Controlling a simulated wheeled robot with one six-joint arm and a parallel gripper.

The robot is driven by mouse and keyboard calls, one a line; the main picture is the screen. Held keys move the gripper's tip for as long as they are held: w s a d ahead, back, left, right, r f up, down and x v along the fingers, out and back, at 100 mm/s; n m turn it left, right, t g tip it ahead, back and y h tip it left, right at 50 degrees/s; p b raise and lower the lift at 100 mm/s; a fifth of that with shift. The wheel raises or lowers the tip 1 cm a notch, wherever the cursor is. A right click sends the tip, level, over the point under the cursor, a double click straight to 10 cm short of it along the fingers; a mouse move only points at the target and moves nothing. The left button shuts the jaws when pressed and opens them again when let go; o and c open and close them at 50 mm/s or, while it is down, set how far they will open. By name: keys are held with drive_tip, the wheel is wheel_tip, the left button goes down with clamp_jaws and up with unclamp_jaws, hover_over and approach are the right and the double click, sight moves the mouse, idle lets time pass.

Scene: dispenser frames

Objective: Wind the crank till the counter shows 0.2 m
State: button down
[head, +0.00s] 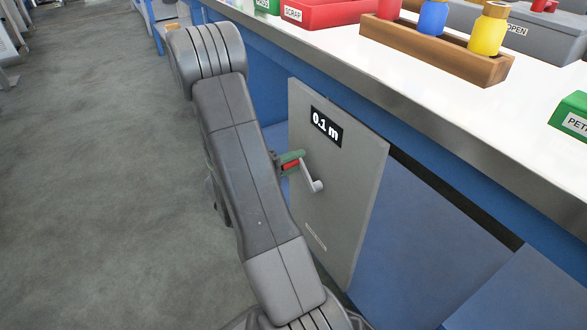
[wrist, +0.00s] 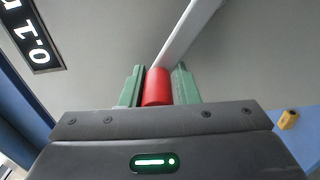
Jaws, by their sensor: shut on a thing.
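The dispenser panel (head: 345,200) is a grey plate upright on the blue bench front. Its counter (head: 326,126) reads 0.1 m; part of the counter (wrist: 32,42) also shows tilted in the wrist view. The crank (head: 312,178) is a light grey arm with a red handle (head: 291,166). In the wrist view the crank arm (wrist: 188,30) runs up and right from the red handle (wrist: 157,87). My gripper (wrist: 157,86) has green fingers, one on each side of the red handle, shut on it. In the head view my gripper (head: 290,163) is partly hidden behind my arm.
The white bench top (head: 400,70) overhangs above the panel. On it stand a red scrap bin (head: 330,12), a wooden rack (head: 440,50) with coloured bottles, and a green box (head: 572,122). Grey floor (head: 100,180) lies open at left. A small yellow thing (wrist: 288,119) shows in the wrist view.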

drive_tip(key=shift+s+d+r+m, duration=0.3)
drive_tip(key=shift+s+r+m, duration=0.2)
drive_tip(key=shift+m, duration=0.4)
drive_tip(key=c, duration=1.2)
unclamp_jaws()
drive_tip(key=shift+c, duration=0.2)
drive_tip(key=shift+a, duration=0.1)
drive_tip(key=shift+s+a+r, duration=0.1)
drive_tip(key=shift+s+a, duration=0.05)
drive_tip(key=shift+a, duration=0.1)
drive_tip(key=p+v, duration=0.3)
drive_tip(key=v, duration=1)
drive_tip(key=shift+d, duration=0.15)
